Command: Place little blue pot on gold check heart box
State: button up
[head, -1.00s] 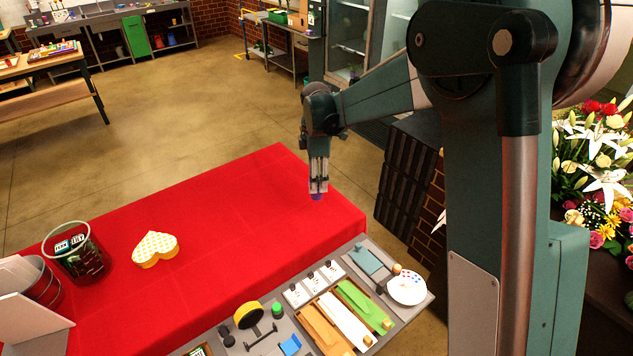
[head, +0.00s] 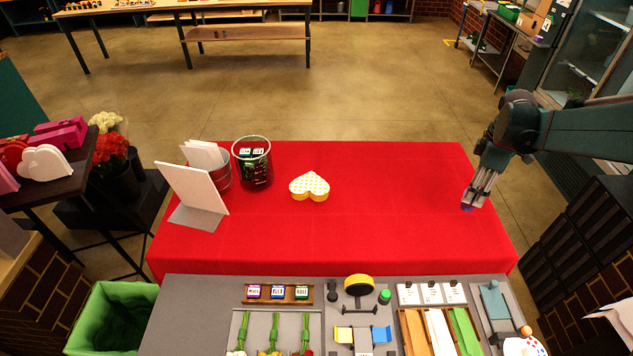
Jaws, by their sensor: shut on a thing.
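The gold check heart box (head: 309,187) is a low heart-shaped box with a yellow and white pattern. It lies on the red-covered table (head: 385,235), left of its middle. My gripper (head: 470,200) points down over the right end of this table, well to the right of the box. It is shut on a small violet-blue thing, the little blue pot (head: 466,207), of which only a bit shows below the fingertips. The fingers hide the rest of it. The pot and the heart box are far apart.
A glass container (head: 253,165), a metal bucket (head: 221,175) and a white board (head: 195,188) stand left of the box. A grey worktop (head: 215,305) with a tray of labelled jars and strips lies in front. The red cloth between gripper and box is clear.

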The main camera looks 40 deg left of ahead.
jog(key=s+a+r, duration=0.1)
jog(key=s+a, duration=0.7)
jog(key=a, duration=0.8)
jog(key=s+a+r, duration=0.2)
jog(key=s+a, duration=0.6)
jog(key=a, duration=0.8)
jog(key=s+a+r, duration=0.1)
jog(key=s+a, duration=0.7)
jog(key=a, duration=0.9)
jog(key=shift+r+n, duration=0.25)
jog(key=shift+n, duration=0.15)
jog(key=shift+f, duration=0.15)
jog(key=shift+f, duration=3)
jog(key=shift+f, duration=1.85)
jog(key=shift+f, duration=0.2)
